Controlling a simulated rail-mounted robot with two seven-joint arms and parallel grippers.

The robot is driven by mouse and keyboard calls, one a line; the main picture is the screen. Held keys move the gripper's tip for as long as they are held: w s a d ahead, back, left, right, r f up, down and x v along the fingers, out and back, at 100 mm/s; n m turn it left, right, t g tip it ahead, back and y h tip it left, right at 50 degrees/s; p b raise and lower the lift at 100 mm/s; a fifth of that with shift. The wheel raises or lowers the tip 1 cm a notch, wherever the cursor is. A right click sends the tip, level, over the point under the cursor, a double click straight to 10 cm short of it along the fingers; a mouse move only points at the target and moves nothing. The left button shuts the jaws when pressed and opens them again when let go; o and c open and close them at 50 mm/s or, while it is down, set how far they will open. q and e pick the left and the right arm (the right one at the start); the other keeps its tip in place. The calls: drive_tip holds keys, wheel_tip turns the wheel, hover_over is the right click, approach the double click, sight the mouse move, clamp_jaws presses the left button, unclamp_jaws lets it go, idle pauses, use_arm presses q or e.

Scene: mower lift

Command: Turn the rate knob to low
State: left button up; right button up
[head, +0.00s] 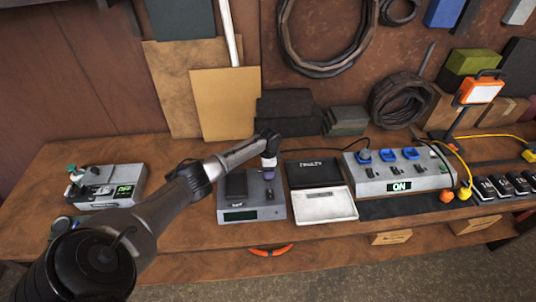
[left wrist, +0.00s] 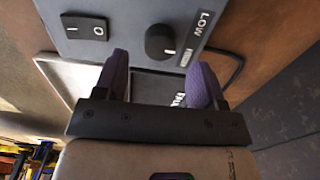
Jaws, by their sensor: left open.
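In the left wrist view a round black knob (left wrist: 160,42) with a white pointer mark sits on a grey panel (left wrist: 125,42). The mark is at the knob's lower right, toward a small label too blurred to read. A "LOW" label (left wrist: 204,22) is beside the knob to the upper right. My left gripper (left wrist: 160,70) is open, its purple fingertips on either side just short of the knob, with nothing between them. In the head view my left gripper (head: 268,172) is over the right part of a grey device (head: 230,214) with a display; the knob is hidden there. My right gripper is out of view.
A black-and-white rocker switch (left wrist: 86,28) is left of the knob. An open black case marked "FAULTY" (head: 312,170) and a white tray (head: 325,204) stand right of the device. A power strip marked "ON" (head: 385,172) is further right. Bench left of the device is partly clear.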

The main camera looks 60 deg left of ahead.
use_arm(q)
wheel_tip(320, 180, up, 10)
idle(0.4)
idle(0.6)
